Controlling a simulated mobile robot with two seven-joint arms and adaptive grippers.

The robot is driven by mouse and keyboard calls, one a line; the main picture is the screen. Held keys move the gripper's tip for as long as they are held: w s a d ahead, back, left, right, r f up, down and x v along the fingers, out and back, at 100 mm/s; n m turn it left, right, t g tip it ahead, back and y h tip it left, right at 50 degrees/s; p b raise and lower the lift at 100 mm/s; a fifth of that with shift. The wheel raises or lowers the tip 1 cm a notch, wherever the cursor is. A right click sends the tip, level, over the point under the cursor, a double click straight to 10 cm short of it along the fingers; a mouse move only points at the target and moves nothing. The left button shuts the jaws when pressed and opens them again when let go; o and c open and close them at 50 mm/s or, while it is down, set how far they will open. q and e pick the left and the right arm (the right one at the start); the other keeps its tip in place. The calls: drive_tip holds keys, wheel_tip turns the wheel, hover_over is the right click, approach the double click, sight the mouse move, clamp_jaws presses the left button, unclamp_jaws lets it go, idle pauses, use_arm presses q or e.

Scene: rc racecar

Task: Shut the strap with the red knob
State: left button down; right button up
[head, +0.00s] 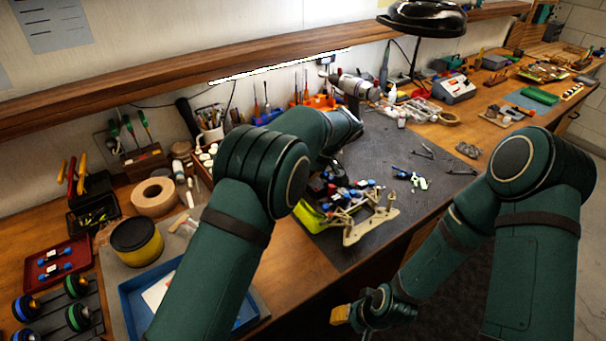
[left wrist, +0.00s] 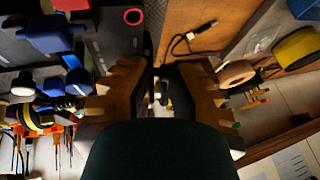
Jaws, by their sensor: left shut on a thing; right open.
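The racecar stands on the dark mat in the head view, with a cream frame part (head: 372,224) and a yellow-green body part (head: 312,217). My left forearm hides some of it. My left gripper (left wrist: 158,85) shows in the left wrist view, its tan fingers closed on a small dark piece that I cannot identify clearly. In the head view its fingers are hidden or too small to make out. I cannot make out the strap or the red knob for sure. My right gripper (head: 343,315) is open and empty, low in front of the bench edge, apart from the car.
A blue tray (head: 133,312), a yellow-banded round tin (head: 137,241) and a tape roll (head: 154,197) are at the left. Small tools (head: 425,152) lie on the dark mat (head: 450,187). A lamp (head: 424,18) stands at the back. The mat's right part is mostly free.

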idle(0.7)
use_arm(q)
drive_tip(key=c, duration=0.9)
unclamp_jaws()
drive_tip(key=v, duration=1.2)
drive_tip(key=shift+a, duration=0.1)
drive_tip(key=shift+c, duration=0.2)
